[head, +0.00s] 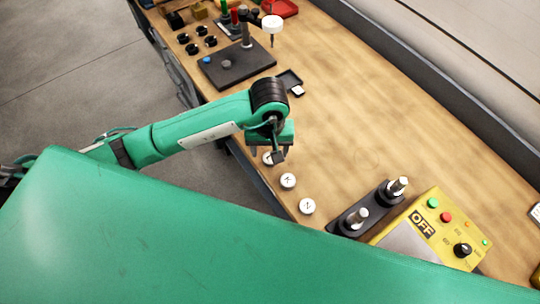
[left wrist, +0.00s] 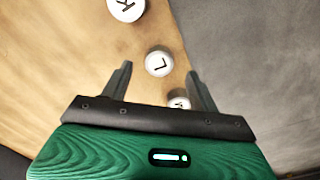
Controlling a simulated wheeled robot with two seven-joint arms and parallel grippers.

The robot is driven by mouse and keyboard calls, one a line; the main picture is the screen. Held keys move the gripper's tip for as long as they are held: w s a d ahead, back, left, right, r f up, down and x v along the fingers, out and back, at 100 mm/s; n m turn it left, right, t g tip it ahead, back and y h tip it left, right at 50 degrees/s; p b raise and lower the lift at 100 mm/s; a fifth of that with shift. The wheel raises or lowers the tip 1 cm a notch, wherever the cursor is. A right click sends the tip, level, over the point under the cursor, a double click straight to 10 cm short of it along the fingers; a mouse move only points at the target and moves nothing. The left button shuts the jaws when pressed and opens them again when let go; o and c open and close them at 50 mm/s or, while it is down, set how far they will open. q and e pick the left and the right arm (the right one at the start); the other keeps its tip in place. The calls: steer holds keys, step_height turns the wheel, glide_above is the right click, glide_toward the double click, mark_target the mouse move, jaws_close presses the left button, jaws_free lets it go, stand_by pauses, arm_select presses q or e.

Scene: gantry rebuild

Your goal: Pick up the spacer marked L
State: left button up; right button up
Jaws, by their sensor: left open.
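The spacer marked L (left wrist: 158,62) is a white round disc lying on the wooden bench top. In the left wrist view it shows between the tips of my left gripper (left wrist: 158,70), which is open and empty. In the head view my left gripper (head: 267,154) is over the near edge of the bench and partly hides a white spacer there, whose mark I cannot read. A spacer marked K (left wrist: 125,9) lies beyond L, and another spacer (left wrist: 179,102) is partly hidden by a finger. My right gripper is not in view.
Spacers marked K (head: 288,180) and N (head: 307,206) lie along the bench edge. A dark block with two metal posts (head: 365,208) and a yellow control box (head: 432,228) stand to the right. A dark plate (head: 235,68) lies farther back. The bench middle is clear.

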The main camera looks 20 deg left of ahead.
mark_target(270, 159)
arm_select(q)
steer(key=shift+f+p, duration=0.55)
steer(key=shift+f, duration=1.2)
steer(key=c, duration=1.1)
steer(key=shift+r, duration=0.1)
